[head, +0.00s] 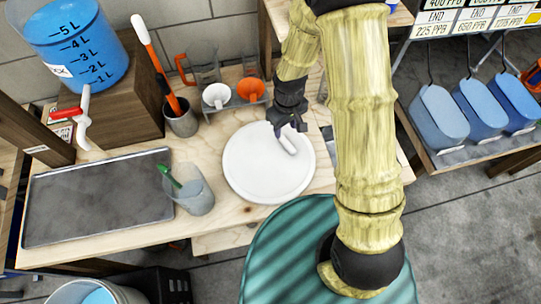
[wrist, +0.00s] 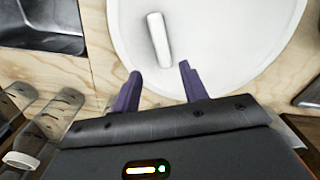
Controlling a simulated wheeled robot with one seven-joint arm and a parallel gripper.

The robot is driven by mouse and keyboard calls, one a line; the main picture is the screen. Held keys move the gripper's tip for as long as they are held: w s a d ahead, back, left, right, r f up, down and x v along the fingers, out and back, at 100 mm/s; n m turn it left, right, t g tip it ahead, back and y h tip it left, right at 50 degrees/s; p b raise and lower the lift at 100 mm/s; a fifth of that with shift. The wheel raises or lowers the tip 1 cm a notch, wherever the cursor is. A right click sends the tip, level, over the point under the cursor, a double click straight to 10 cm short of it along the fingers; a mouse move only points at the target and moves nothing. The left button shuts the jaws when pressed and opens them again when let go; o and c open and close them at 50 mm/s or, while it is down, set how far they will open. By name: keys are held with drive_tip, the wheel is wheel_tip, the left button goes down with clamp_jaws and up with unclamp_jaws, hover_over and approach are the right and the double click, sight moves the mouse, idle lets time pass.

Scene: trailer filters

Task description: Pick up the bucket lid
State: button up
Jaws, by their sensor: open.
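The bucket lid (head: 262,178) is a round white disc with a raised bar handle (head: 287,143), lying flat on the wooden bench. My gripper (head: 290,125) is open at the lid's far edge, close to the handle. In the wrist view the lid (wrist: 240,50) fills the upper middle and right, and its white handle (wrist: 158,40) stands just beyond the fingertips. The two dark purple fingers of my gripper (wrist: 160,72) are spread apart with nothing between them, and the handle lines up with the gap. Whether a finger touches the lid is unclear.
A clear cup with a green stick (head: 194,192) stands left of the lid, beside a dark metal tray (head: 100,198). Behind are a holder with an orange-handled tool (head: 182,120) and small cups (head: 217,95). A blue-filled container (head: 75,45) stands at back left.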

sight(284, 139)
drive_tip(key=shift+f, duration=0.25)
drive_tip(key=f, duration=0.2)
drive_tip(key=f+p, duration=0.1)
drive_tip(key=shift+s+a+f, duration=0.15)
drive_tip(key=shift+s+f, duration=0.15)
drive_tip(key=shift+f, duration=0.7)
clamp_jaws()
drive_tip(key=shift+w, duration=0.1)
drive_tip(key=shift+r, duration=0.1)
wheel_tip(284, 139, up, 10)
drive_tip(key=shift+b, duration=0.4)
